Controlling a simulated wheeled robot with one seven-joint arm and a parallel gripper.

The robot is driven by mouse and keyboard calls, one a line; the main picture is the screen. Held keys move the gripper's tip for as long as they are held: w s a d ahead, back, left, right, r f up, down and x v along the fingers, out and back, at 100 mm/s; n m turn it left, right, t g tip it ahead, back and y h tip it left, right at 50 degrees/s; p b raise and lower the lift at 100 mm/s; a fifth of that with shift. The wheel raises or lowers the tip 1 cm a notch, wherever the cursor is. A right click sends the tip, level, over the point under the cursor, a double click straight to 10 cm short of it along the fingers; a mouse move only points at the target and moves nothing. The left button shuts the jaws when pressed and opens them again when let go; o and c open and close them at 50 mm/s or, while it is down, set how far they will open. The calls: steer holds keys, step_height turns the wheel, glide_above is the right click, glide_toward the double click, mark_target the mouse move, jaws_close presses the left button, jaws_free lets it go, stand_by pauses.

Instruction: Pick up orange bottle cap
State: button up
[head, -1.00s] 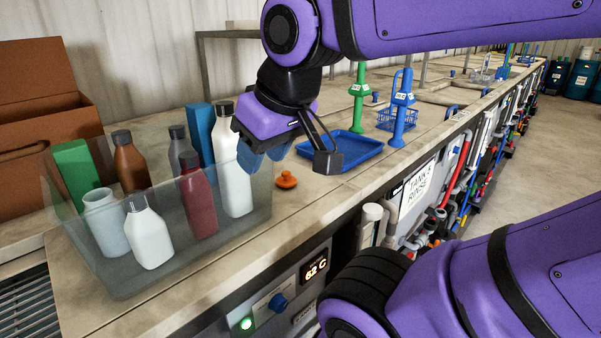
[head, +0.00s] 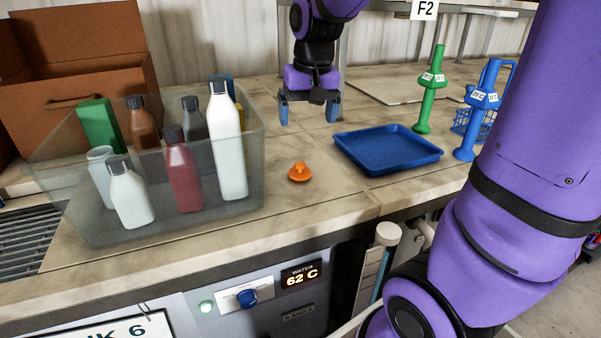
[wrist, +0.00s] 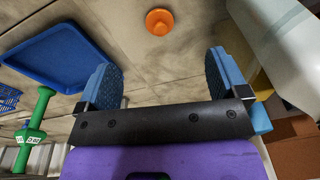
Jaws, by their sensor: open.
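The orange bottle cap (head: 299,172) lies on the stone-look counter between the clear bin and the blue tray. It is a round disc with a small knob on top. In the wrist view the cap (wrist: 159,21) shows near the top edge, beyond the fingertips and roughly midway between them. My gripper (head: 309,108) is open and empty, with blue pads pointing down. In the head view it is above the counter, farther back than the cap. In the wrist view both pads of my gripper (wrist: 168,76) are spread wide, with bare counter between them.
A clear bin (head: 236,207) with several bottles stands left of the cap; a tall white bottle (head: 229,150) is nearest it. A blue tray (head: 387,166) lies to the right, with green (head: 431,90) and blue (head: 480,115) upright tools beyond. The counter in front of the cap is clear.

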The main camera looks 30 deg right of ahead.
steer(key=m+g, duration=0.1)
steer(key=g, duration=0.1)
glide_toward(300, 164)
steer(key=shift+m, duration=0.3)
steer(key=f, duration=0.5)
steer(key=shift+d+f, duration=0.2)
steer(key=shift+f, duration=0.1)
steer(key=shift+s+a+f, duration=0.1)
steer(key=shift+a+f, duration=0.05)
steer(key=shift+f, duration=1.15)
steer(key=shift+a+f, duration=0.1)
steer(key=shift+f, duration=1.25)
steer(key=c, duration=1)
